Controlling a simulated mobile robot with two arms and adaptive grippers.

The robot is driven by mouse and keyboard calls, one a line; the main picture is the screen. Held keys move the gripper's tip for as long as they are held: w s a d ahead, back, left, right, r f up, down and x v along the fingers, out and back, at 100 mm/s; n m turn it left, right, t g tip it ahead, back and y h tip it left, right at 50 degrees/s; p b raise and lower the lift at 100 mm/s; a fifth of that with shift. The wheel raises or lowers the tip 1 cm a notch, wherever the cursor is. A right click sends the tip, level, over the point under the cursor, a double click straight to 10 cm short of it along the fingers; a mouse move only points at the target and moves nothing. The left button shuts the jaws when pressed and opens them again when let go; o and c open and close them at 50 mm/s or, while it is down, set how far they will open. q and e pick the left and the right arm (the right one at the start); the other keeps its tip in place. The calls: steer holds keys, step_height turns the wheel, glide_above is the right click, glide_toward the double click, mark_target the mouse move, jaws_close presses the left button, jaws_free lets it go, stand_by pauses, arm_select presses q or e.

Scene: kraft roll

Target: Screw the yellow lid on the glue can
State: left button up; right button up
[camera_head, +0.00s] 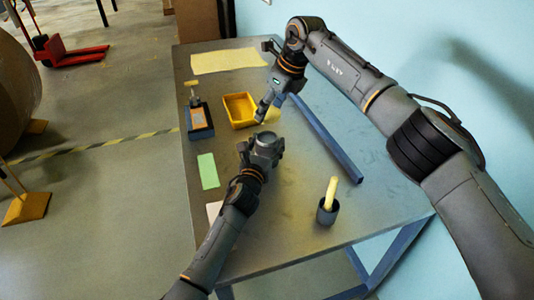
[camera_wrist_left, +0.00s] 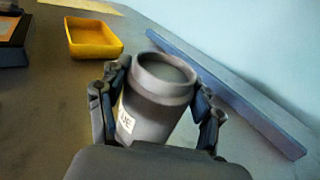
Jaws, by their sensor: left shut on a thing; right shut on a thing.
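The glue can (camera_head: 268,142) is a grey cylinder with an open, uncovered top. My left gripper (camera_head: 256,152) is shut around its sides, and the can stands about upright in the fingers. The left wrist view shows the can (camera_wrist_left: 158,92) between both fingers, with a white label partly in view. My right gripper (camera_head: 265,112) is just behind and above the can, pointing down, shut on the yellow lid (camera_head: 273,116). The lid is small here and partly hidden by the fingers. It is apart from the can's rim.
A yellow tray (camera_head: 240,121) stands left of my right gripper. A dark blue box (camera_head: 200,131) lies farther left. A long blue bar (camera_head: 325,145) lies on the right. A dark cup with a yellow stick (camera_head: 326,213) stands at the front right. A green card (camera_head: 208,171) lies on the left.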

arm_select(q)
steer(key=shift+c, duration=0.2)
arm_select(e)
glide_above(266, 139)
steer(key=s+d, duration=0.1)
steer(key=shift+d+f, duration=0.1)
steer(key=shift+f, duration=2.35)
steer(key=shift+f, duration=0.1)
steer(key=shift+f, duration=0.8)
steer(key=shift+f, duration=0.55)
